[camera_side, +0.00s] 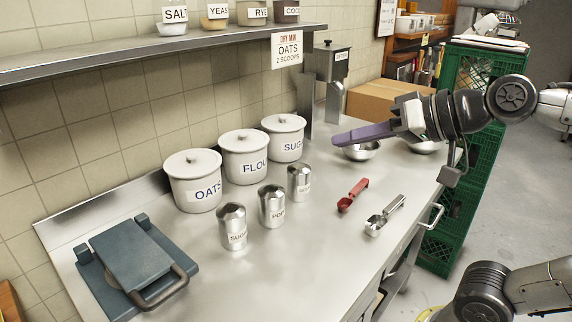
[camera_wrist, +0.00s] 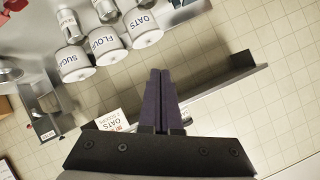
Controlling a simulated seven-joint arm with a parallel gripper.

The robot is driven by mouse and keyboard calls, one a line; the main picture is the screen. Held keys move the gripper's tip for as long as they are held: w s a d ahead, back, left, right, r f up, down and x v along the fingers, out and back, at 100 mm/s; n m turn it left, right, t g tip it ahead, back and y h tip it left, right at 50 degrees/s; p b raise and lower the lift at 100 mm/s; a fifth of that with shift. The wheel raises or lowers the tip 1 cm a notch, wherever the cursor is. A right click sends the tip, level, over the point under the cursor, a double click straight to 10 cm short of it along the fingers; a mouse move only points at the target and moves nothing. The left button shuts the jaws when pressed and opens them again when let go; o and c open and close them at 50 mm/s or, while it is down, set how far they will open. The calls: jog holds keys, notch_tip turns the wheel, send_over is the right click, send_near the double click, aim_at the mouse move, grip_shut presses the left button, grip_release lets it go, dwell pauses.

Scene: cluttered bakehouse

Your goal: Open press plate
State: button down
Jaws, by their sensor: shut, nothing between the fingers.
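The press (camera_side: 136,264) lies at the left end of the steel counter in the side view. It is blue-grey, with a flat top plate (camera_side: 139,257) lying down on its base and a dark curved handle (camera_side: 165,290) at the front right. My gripper (camera_side: 340,140) is far to the right of the press, raised above the counter near the steel bowls. Its purple fingers (camera_wrist: 160,98) are together and empty in the wrist view. The wrist view shows a small dark grey piece at its top edge, too cut off to identify.
Canisters marked oats (camera_side: 194,182), flour (camera_side: 245,157) and sugar (camera_side: 284,138) stand along the wall. Several steel shakers (camera_side: 232,228) stand in front of them. A shelf (camera_side: 150,56) runs above.

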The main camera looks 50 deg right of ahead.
jog(key=s+d+f+n+g+h, duration=0.1)
jog(key=s+d+f+n+g, duration=0.1)
jog(key=s+f+g, duration=0.4)
jog(key=s+d+f+n+g+h, duration=0.1)
jog(key=s+d+f+n, duration=0.2)
jog(key=f, duration=0.5)
jog(key=w+a+r+m+y, duration=0.3)
jog(key=w+a+r+m, duration=0.45)
jog(key=m, duration=0.25)
jog(key=m+g+y, duration=0.4)
jog(key=m+g, duration=0.1)
jog(key=m, duration=0.3)
send_over(181, 268)
notch_tip(181, 268, down, 13)
jog(key=shift+r, duration=0.1)
jog(key=x, duration=1)
jog(key=shift+s+a, duration=0.25)
jog(key=shift+s, duration=0.05)
